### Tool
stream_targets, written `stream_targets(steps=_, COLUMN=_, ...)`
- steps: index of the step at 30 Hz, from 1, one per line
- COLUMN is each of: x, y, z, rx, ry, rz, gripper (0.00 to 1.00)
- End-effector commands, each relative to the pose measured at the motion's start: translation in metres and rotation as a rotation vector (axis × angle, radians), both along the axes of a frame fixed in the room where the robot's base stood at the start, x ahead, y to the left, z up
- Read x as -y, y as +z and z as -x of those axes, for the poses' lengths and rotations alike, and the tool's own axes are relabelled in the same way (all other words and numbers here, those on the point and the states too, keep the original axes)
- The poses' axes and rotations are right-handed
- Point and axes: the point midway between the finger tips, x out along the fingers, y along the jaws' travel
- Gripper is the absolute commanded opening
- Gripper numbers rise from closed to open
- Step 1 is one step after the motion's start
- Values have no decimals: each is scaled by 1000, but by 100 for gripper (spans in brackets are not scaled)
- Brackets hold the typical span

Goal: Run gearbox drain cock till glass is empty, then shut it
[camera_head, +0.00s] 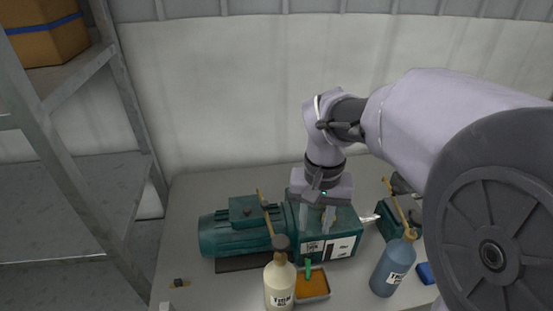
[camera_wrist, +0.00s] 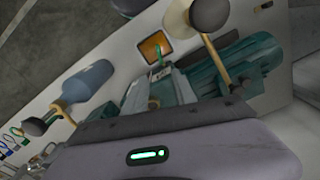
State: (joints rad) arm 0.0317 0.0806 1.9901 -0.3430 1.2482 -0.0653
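The green gearbox (camera_head: 345,218) with its finned motor (camera_head: 232,235) stands on the grey bench. My gripper (camera_head: 316,228) points down over the gearbox in the head view. Its two pale fingers are apart, with nothing clearly held between them. A bright green lever, seemingly the drain cock (camera_head: 308,268), shows at the gearbox's front, below and apart from my fingers; it also shows in the wrist view (camera_wrist: 157,64). A small tray of orange liquid (camera_head: 313,296) sits under it and shows in the wrist view (camera_wrist: 169,38). The glass and its level cannot be made out.
A cream bottle (camera_head: 279,287) stands left of the tray, and a blue bottle (camera_head: 391,270) stands to its right. Both have tall brown spouts or handles. A blue object (camera_head: 427,273) lies at the right. A metal rack (camera_head: 130,110) stands at the left.

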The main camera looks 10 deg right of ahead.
Motion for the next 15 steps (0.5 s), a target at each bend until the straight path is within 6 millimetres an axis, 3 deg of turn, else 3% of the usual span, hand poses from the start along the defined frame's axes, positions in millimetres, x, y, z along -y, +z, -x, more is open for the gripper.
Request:
stream_targets(steps=5, x=1, y=-34, z=-1, rx=-15, ry=0, rz=3, gripper=33)
stream_targets(steps=15, x=1, y=-137, z=0, rx=-14, ry=0, rz=2, gripper=33)
